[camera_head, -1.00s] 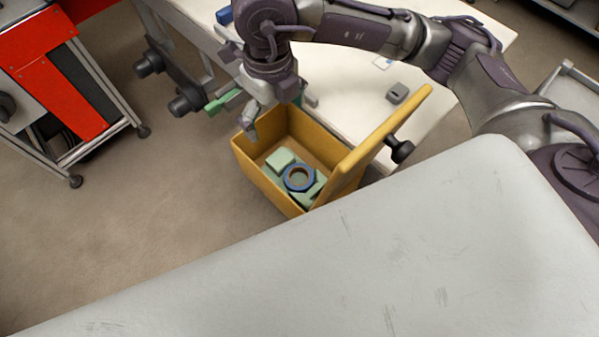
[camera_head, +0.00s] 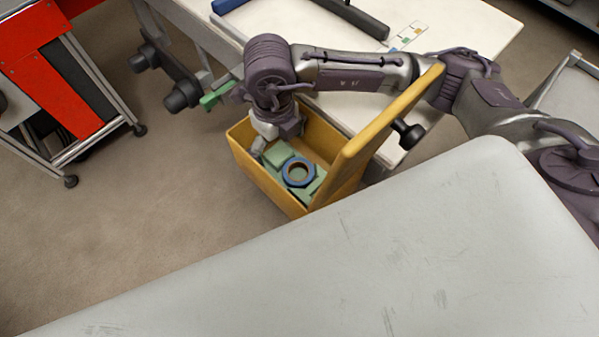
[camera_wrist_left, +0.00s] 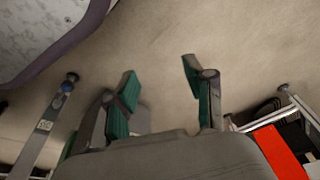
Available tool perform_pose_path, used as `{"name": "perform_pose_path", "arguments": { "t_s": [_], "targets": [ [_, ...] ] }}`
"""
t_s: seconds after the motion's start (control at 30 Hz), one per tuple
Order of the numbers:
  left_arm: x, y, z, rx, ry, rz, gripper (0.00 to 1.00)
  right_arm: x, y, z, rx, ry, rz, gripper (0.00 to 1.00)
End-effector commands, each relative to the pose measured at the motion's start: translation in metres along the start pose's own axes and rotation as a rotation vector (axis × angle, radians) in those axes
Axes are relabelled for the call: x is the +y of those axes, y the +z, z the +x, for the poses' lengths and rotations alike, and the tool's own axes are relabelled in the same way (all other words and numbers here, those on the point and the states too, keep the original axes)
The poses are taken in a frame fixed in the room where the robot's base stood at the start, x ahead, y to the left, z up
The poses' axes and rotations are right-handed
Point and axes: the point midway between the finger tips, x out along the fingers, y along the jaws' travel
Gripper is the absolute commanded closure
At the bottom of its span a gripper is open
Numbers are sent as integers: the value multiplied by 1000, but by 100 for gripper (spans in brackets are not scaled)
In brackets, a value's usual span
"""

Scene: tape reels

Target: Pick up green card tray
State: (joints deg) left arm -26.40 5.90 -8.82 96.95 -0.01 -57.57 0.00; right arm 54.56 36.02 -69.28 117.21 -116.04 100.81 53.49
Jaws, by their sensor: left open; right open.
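Pale green pieces lie in the yellow open-topped drawer (camera_head: 243,160): a block (camera_head: 279,153) towards the back and a flat piece (camera_head: 317,187) partly under a blue-rimmed tape reel (camera_head: 298,173). I cannot tell which of them is the green card tray. My right gripper (camera_head: 262,150) is open and points down into the drawer's back left, close to the block. Its far finger is mostly hidden, and I cannot tell whether it touches. My left gripper (camera_wrist_left: 165,95) is open and empty above bare floor in the left wrist view.
The drawer's raised front panel (camera_head: 385,125) with a black knob (camera_head: 408,133) stands right of my right gripper. A white table (camera_head: 465,35) lies behind. A grey-white surface (camera_head: 380,250) fills the foreground. A red-panelled cart (camera_head: 60,85) stands at left.

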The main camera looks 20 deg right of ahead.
Motion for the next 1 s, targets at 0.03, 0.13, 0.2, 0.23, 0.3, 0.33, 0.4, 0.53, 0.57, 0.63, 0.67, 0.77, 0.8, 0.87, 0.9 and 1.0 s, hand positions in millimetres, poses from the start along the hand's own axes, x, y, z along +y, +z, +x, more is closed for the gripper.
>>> {"name": "perform_pose_path", "arguments": {
  "t_s": [0.03, 0.13, 0.2, 0.23, 0.3, 0.33, 0.4, 0.53, 0.57, 0.63, 0.67, 0.77, 0.8, 0.87, 0.9, 1.0],
  "targets": [
    [0, -2, -1, 2, 0, 0, 47, 0, -2, 10, 4, 0, 1, 0],
    [-1, -5, -7, 7, -1, -1, 47, 0, -2, 26, 3, 1, 2, 0],
    [-1, -7, -11, 8, -1, -1, 47, 0, -1, 33, 2, -1, 1, 0],
    [-1, -8, -12, 9, -1, -1, 47, 0, -1, 34, 2, 0, 1, 0],
    [-1, -8, -12, 9, -1, -2, 47, 0, -1, 35, 0, 0, 0, 0],
    [-1, -8, -12, 9, -1, -2, 47, 0, -1, 35, 0, 0, 0, 0],
    [-1, -8, -12, 8, -1, -2, 47, 0, -1, 34, 0, 0, 0, 0],
    [-1, -8, -12, 8, -1, -1, 47, 0, -1, 34, 0, 0, 0, 17],
    [-1, -8, -12, 9, -1, -1, 47, 0, -1, 34, 0, 0, 0, 22],
    [-1, -8, -12, 9, -1, -1, 47, 0, -1, 34, 0, 0, 0, 33],
    [-1, -8, -12, 9, -1, -1, 47, 0, -1, 34, 0, 0, 0, 38],
    [-1, -8, -12, 9, -1, -1, 47, 0, -1, 34, 0, 0, 0, 55],
    [-1, -8, -12, 9, -1, -1, 47, 0, -1, 34, 0, 0, 0, 62],
    [-1, -8, -12, 9, -1, -1, 47, 0, -1, 34, 0, 0, 0, 72],
    [-1, -8, -12, 9, -1, -1, 47, 0, -1, 34, 0, 0, 0, 78],
    [-1, -8, -12, 9, -1, -1, 47, 0, -1, 34, 1, 0, 0, 89]
  ]
}}
